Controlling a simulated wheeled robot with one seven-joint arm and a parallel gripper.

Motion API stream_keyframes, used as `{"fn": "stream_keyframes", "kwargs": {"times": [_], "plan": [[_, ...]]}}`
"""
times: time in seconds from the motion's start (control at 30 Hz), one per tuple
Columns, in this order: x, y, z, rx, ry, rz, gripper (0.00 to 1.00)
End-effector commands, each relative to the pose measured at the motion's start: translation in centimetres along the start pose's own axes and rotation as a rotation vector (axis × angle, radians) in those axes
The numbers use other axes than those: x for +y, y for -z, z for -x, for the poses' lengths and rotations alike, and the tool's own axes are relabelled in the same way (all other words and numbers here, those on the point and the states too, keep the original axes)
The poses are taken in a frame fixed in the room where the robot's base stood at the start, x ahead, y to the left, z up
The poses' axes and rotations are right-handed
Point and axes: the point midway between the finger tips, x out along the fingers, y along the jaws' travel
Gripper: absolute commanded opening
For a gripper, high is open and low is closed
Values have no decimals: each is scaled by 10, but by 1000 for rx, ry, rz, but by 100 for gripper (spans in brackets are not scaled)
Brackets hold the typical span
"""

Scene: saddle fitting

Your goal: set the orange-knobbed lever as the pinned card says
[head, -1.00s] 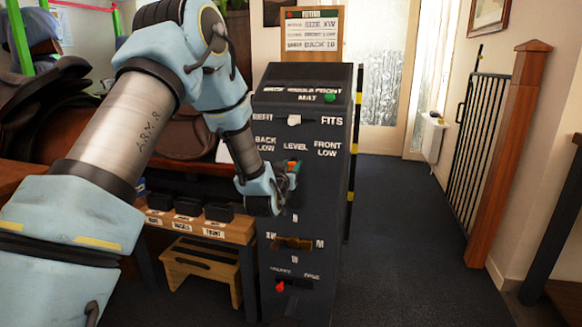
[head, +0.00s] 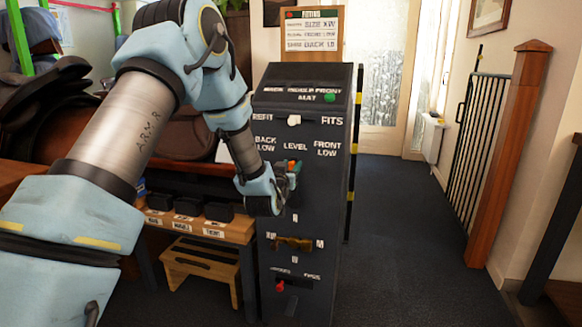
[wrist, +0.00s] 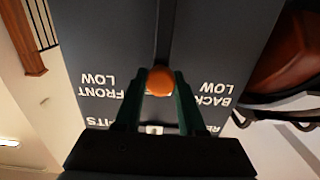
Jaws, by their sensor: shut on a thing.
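The orange knob (wrist: 160,81) of the lever shows between the two green fingers of my gripper (wrist: 160,105) in the wrist view, upside down against the dark panel. My gripper is shut on it. In the head view my gripper (head: 290,178) is at the left part of the dark cabinet (head: 330,200), below the BACK LOW, LEVEL and FRONT LOW labels, and a bit of orange (head: 293,165) shows there. The lever's shaft is mostly hidden. The pinned card (head: 313,32) stands behind the cabinet.
The cabinet also has a green knob (head: 330,98), a white knob (head: 294,120), a brass handle (head: 293,243) and a red knob (head: 280,286). A bench with dark labelled trays (head: 218,211) and a wooden stool (head: 200,268) are at left.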

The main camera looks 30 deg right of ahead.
Motion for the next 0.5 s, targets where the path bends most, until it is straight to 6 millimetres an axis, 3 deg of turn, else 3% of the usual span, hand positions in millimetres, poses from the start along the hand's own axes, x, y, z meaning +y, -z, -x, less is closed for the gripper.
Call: {"fn": "stream_keyframes", "kwargs": {"times": [0.23, 0.5], "plan": [[9, -3, 0, 1, -2, -50, 0], [50, -13, 0, 2, -5, -322, 0]]}}
